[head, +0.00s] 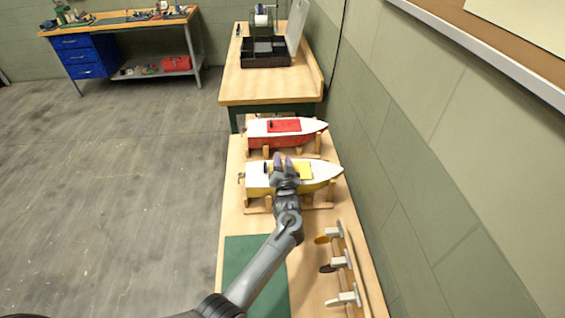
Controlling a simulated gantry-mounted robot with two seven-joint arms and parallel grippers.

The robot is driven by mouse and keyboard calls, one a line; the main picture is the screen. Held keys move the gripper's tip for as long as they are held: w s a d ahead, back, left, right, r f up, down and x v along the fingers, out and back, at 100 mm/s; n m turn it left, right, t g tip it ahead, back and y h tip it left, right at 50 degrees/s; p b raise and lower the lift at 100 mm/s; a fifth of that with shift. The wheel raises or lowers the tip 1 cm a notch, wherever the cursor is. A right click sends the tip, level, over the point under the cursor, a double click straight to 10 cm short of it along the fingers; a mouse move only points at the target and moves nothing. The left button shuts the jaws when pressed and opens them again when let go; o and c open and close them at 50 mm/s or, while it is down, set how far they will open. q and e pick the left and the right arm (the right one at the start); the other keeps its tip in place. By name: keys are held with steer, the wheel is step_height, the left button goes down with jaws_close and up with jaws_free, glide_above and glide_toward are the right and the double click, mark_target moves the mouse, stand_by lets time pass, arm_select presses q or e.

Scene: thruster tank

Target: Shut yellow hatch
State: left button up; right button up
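The yellow boat (325,177), with a white deck and yellow lower hull, rests on a wooden stand on the bench, bow to the right. A yellow hatch area (305,170) shows on its deck; its left part is hidden behind my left gripper, so I cannot tell whether a lid stands up or lies flat. My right gripper is not in view.
A red boat (312,133) stands just behind the yellow one. A green mat (245,262) lies in front, and a rack with several small propeller-like parts (341,262) stands at right by the wall. A black open case (262,60) sits on the far table.

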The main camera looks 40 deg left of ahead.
arm_select(q)
steer(key=shift+s+d, duration=0.4)
steer(key=shift+d, duration=0.05)
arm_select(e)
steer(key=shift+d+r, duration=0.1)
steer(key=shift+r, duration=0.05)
arm_select(q)
steer(key=p+v, duration=0.1)
steer(key=v, duration=0.8)
steer(key=shift+s+d, duration=0.2)
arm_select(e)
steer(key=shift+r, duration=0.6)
